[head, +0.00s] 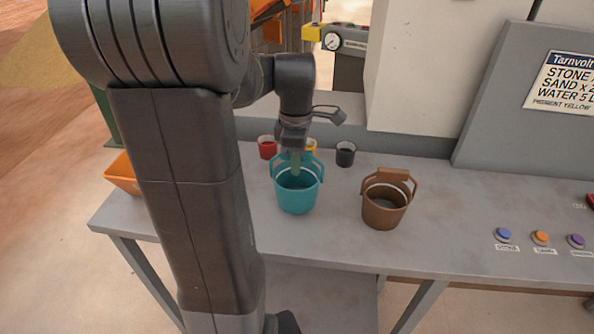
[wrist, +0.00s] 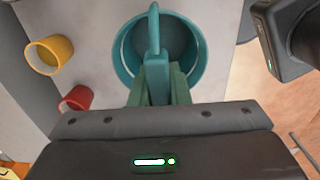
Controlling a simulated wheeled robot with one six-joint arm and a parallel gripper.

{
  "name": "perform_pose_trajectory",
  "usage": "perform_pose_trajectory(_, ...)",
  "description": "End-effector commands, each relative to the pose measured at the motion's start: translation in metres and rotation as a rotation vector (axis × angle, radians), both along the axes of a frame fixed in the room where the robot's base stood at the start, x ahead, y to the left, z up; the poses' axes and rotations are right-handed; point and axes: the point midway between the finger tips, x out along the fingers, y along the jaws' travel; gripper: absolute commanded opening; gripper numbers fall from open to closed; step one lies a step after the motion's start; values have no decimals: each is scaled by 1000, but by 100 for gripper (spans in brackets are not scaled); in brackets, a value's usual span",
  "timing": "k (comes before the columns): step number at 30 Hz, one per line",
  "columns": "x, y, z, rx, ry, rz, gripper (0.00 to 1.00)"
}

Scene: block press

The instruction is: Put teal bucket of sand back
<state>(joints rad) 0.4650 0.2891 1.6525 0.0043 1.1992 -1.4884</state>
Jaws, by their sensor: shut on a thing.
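The teal bucket (head: 297,197) is upright at the left part of the grey bench, with its handle raised. In the wrist view the teal bucket (wrist: 190,62) is seen from above, and its inside looks plain teal-grey; I cannot tell how much sand is in it. My gripper (head: 294,160) comes down from above at the bucket's back. In the wrist view my gripper (wrist: 160,88) has its green fingers shut on the bucket's handle. Whether the bucket touches the bench or hangs just above it, I cannot tell.
A brown bucket (head: 385,200) stands right of the teal one. Small red (head: 267,147), yellow (head: 311,146) and black (head: 345,153) cups stand behind. An orange bin (head: 123,174) is at the left end. Coloured buttons (head: 540,237) and a recipe sign (head: 566,84) are at the right.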

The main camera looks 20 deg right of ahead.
Motion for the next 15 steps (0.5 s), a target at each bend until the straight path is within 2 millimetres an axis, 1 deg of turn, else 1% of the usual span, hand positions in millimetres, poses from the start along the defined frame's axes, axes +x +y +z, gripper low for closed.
perform_pose_trajectory(1,0,0,-9,2,3,0,0)
perform_pose_trajectory(3,0,0,-19,2,3,0,0)
perform_pose_trajectory(5,0,0,-24,2,3,0,0)
perform_pose_trajectory(15,0,0,-28,0,0,0,0)
